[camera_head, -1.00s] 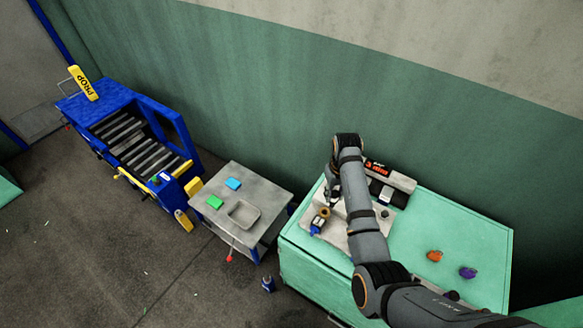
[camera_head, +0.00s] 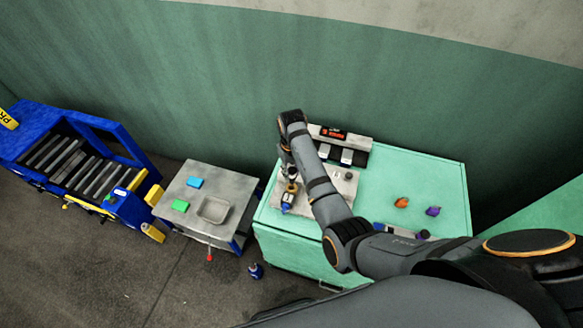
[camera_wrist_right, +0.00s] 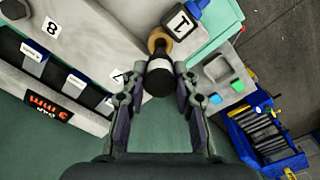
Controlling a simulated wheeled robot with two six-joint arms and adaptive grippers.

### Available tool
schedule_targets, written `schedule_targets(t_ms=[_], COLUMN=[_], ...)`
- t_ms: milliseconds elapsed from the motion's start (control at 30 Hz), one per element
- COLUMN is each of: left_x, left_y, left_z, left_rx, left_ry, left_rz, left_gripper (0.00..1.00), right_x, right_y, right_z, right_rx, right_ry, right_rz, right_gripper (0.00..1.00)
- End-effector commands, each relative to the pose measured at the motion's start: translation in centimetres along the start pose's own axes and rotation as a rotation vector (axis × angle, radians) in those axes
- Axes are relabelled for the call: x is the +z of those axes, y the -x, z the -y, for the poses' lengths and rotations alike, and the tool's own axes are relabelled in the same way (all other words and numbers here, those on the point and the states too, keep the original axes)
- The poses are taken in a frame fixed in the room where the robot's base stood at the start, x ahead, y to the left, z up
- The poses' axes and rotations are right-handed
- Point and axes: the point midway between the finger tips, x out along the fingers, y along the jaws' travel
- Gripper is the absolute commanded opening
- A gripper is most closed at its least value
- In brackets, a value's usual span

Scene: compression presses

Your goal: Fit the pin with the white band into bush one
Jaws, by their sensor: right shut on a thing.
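My right gripper (camera_wrist_right: 159,72) is shut on a dark pin (camera_wrist_right: 158,84) with a pale band near its far end. In the head view my right gripper (camera_head: 289,170) is over the front left part of the grey plate on the green cabinet. A tan ring-shaped bush (camera_wrist_right: 158,39) lies right at the pin's far end, beside a label reading 1 (camera_wrist_right: 181,25). The bush also shows in the head view (camera_head: 292,188), just below the gripper. I cannot tell whether the pin's tip is inside the bush or only over it. My left gripper is out of view.
A block with a red "3 mm" gap sign (camera_head: 333,133) stands at the back of the green cabinet (camera_head: 440,180). An orange piece (camera_head: 401,202) and a purple piece (camera_head: 433,211) lie to the right. A grey table with a tray (camera_head: 215,210) stands left.

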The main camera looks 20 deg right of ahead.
Motion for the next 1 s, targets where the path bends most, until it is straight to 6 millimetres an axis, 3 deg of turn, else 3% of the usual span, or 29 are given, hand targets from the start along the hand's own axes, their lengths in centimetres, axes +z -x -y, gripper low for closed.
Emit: schedule_targets(t_ms=[100,267,1000], left_x=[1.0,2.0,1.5], left_y=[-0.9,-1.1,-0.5], left_z=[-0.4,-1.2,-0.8], left_rx=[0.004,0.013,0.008], left_ry=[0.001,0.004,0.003], left_rz=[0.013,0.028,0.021], left_gripper=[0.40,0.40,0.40], right_x=[0.0,0.0,0.0], right_y=[-1.6,-2.4,-2.2], right_z=[0.0,0.0,0.0], right_rx=[0.000,0.000,0.000], right_ry=[0.000,0.000,-0.002], right_rz=[0.001,0.000,-0.001], right_gripper=[0.00,0.00,0.00])
